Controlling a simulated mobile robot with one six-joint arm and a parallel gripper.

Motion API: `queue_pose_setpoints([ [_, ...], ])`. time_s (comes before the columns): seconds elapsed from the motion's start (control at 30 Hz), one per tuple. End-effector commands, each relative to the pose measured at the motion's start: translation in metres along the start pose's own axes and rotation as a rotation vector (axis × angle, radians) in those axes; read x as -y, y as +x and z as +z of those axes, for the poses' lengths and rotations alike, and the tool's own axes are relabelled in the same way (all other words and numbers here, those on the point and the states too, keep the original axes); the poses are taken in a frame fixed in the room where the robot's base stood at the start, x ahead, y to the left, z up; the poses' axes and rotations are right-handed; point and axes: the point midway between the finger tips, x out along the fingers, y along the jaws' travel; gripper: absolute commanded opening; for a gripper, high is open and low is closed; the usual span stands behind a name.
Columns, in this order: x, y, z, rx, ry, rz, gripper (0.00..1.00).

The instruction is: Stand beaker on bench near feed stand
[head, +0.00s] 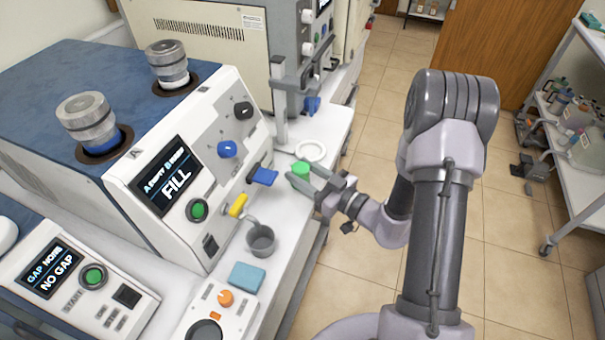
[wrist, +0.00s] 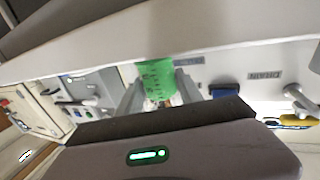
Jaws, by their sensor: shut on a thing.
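A small green cylinder (head: 300,168), which I take to be the beaker, is between the fingers of my gripper (head: 302,178). In the wrist view the green cylinder (wrist: 156,78) shows dark markings on its side, and my gripper (wrist: 160,92) has a finger on each side of it. My gripper is shut on it, over or at the right edge of the white bench (head: 285,222). I cannot tell whether its base touches the bench. A grey upright stand (head: 280,105), possibly the feed stand, rises behind it.
A white ring (head: 310,151) lies on the bench just behind the green cylinder. The white-and-blue machine with blue (head: 264,175) and yellow (head: 238,206) levers stands left. A grey cup (head: 260,240) and blue block (head: 247,277) are nearer. Open floor lies right.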

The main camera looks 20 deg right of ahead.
Motion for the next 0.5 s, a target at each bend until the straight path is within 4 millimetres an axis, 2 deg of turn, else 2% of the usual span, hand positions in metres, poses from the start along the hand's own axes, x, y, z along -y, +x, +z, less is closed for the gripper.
queue_pose_setpoints([
  [0.07, 0.0, -0.0001, 0.0022, 0.0, 0.001, 0.0, 0.0],
  [0.1, 0.0, -0.0002, 0.0023, 0.0, 0.001, 0.0, 0.49],
  [0.17, 0.0, -0.0002, 0.0021, 0.0, 0.001, 0.0, 0.6],
  [0.2, 0.0, -0.0002, 0.0021, 0.0, 0.001, 0.0, 0.65],
  [0.5, -0.0001, -0.0002, 0.0004, 0.0, 0.0, 0.0, 0.65],
])
